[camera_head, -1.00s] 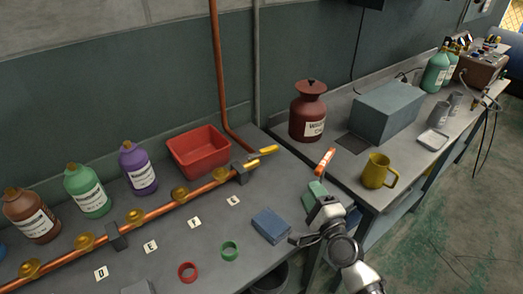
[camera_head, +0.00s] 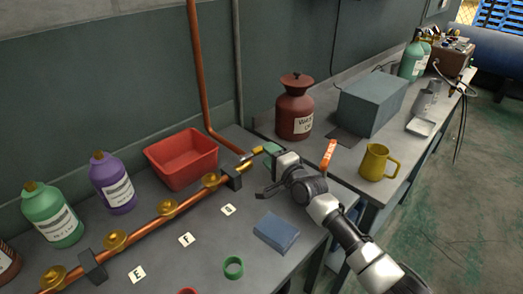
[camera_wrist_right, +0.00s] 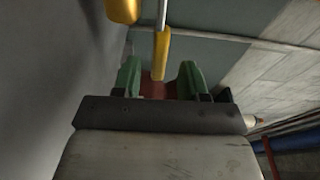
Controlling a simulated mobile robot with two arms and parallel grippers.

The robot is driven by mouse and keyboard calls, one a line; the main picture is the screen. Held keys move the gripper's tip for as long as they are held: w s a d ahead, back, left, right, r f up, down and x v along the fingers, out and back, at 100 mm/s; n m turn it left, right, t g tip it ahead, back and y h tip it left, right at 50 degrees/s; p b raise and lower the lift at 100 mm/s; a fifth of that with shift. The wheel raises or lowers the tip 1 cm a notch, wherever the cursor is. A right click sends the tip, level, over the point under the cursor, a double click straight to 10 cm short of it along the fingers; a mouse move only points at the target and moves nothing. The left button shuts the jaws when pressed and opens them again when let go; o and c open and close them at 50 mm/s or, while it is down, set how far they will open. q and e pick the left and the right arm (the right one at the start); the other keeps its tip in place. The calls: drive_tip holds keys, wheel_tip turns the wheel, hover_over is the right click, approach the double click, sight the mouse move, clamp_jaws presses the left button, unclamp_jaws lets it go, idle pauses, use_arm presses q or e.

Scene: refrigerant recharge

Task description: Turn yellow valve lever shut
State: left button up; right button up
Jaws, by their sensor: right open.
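The yellow valve lever (camera_head: 257,151) is at the right end of the copper pipe (camera_head: 150,224), pointing out past the last dark bracket. My right gripper (camera_head: 268,170) is open and empty at the lever's outer end. In the right wrist view the lever (camera_wrist_right: 161,52) hangs between the two green fingertips of my right gripper (camera_wrist_right: 160,79), with a gap on either side. A thin metal rod leads up from it. Another yellow part (camera_wrist_right: 122,9) shows at the top edge. My left gripper is out of view.
A red tray (camera_head: 181,160) stands behind the pipe. A blue block (camera_head: 276,232) and a green ring (camera_head: 233,267) lie in front. A dark red jug (camera_head: 295,108), a grey box (camera_head: 372,103) and a yellow mug (camera_head: 377,163) are on the right bench. An orange-handled object (camera_head: 329,154) is near my wrist.

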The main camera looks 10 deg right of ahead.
drive_tip(key=shift+x, duration=1.9)
drive_tip(key=shift+c, duration=0.3)
clamp_jaws()
drive_tip(key=shift+f, duration=0.1)
